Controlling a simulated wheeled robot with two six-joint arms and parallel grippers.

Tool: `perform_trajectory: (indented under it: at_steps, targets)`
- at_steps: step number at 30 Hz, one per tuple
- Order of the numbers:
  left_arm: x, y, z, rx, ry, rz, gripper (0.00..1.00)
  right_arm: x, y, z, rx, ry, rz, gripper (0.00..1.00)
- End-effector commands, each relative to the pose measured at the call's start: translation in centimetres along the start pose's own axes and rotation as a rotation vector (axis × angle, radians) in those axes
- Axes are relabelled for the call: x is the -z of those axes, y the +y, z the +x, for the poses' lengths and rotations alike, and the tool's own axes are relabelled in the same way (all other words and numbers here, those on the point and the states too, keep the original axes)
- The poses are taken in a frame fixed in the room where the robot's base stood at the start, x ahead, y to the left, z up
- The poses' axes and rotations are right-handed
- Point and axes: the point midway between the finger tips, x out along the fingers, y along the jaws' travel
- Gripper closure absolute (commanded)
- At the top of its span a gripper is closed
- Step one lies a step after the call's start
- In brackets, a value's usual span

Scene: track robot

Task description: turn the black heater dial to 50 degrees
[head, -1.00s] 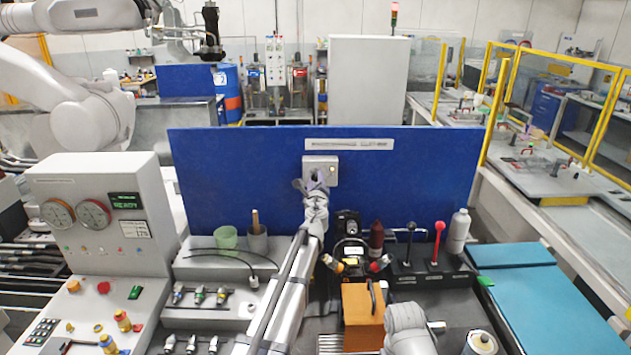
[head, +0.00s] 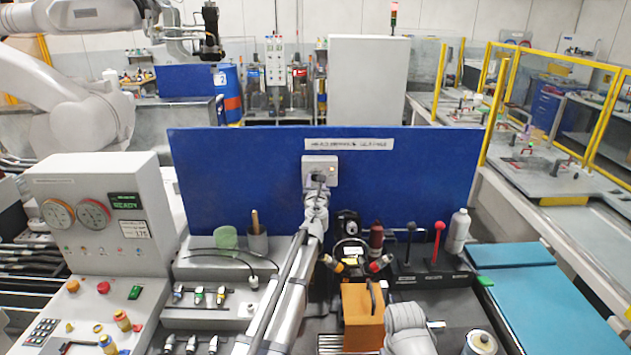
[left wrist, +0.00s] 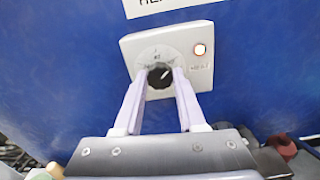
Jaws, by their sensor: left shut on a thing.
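The black heater dial (left wrist: 160,77) sits in the middle of a white control plate (left wrist: 190,42) on an upright blue panel (left wrist: 60,70). The plate also shows in the head view (head: 329,163). My left gripper (left wrist: 159,84) is shut on the dial, with one pale finger on each side of it. In the head view my left gripper (head: 318,180) reaches up to the plate and hides most of the dial. A pale mark shows on the dial, but the scale is too small to read. My right gripper is not in view.
A lit lamp (left wrist: 200,49) is on the plate's right side. A grey gauge console (head: 95,240) stands at left. An orange block (head: 362,315), black and red levers (head: 438,240) and a white bottle (head: 459,231) stand to the right of my left arm.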

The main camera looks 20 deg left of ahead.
Motion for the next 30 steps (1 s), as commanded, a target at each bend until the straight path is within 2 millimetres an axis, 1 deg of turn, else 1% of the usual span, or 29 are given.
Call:
perform_trajectory:
  at_steps: [9,17,27,28,30]
  targets:
    - [0.07,-0.06,-0.2,0.001,0.0,0.131,1.0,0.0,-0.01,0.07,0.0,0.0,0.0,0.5]
    - [0.08,-0.06,-0.2,0.001,0.0,0.165,1.0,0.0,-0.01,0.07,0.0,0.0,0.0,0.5]
    - [0.08,-0.05,-0.2,0.001,0.0,0.166,1.0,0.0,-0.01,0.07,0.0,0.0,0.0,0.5]
    - [0.08,-0.05,-0.2,0.001,0.0,0.165,0.6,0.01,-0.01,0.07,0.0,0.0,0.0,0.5]
    - [0.07,-0.04,-0.19,0.001,0.0,0.166,0.52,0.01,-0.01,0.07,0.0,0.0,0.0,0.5]
